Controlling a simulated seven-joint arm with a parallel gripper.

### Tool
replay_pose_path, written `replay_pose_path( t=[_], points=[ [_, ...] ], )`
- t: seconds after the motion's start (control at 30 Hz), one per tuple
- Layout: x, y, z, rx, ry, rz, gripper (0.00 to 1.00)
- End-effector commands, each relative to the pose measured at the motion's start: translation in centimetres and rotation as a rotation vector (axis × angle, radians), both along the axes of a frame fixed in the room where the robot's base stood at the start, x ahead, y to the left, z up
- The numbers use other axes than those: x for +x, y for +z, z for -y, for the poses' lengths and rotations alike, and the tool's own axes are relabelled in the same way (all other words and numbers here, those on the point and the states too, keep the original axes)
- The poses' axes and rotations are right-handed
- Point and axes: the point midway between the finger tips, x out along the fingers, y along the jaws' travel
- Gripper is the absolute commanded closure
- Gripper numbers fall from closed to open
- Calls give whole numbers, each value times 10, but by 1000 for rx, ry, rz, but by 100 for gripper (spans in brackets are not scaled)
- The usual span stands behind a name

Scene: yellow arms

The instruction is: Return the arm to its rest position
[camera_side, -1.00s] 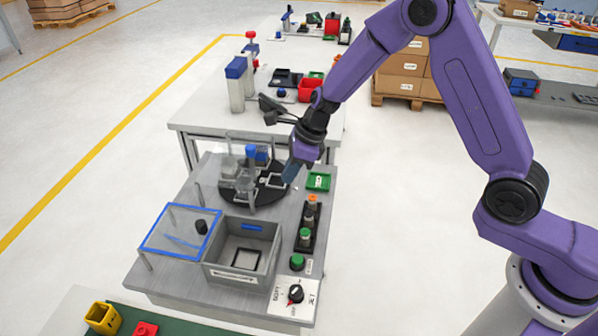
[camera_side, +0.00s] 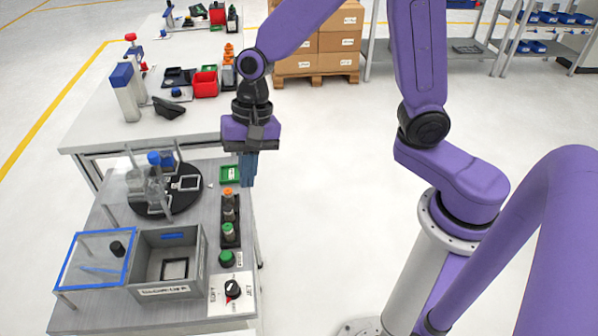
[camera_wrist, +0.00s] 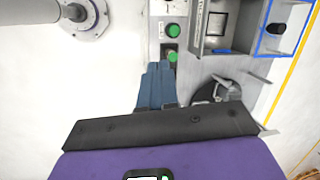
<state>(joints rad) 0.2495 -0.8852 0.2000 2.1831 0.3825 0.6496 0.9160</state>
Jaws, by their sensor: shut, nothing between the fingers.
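My gripper (camera_side: 248,180) hangs from the purple arm with its blue-grey fingers pointing down.
On the table are a black round plate with glassware (camera_side: 185,205), a rack of capped bottles (camera_side: 229,215), a green button (camera_side: 226,258), a knob panel (camera_side: 232,292), a grey bin (camera_side: 192,275) and a blue-framed clear lid (camera_side: 95,258).

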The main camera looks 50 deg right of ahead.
Motion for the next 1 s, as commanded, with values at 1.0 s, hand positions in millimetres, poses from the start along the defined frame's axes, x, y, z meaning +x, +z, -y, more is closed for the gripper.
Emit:
replay_pose_path(
  t=[1.0],
  points=[
    [-193,39,137,-174,1650,272,71]
  ],
)
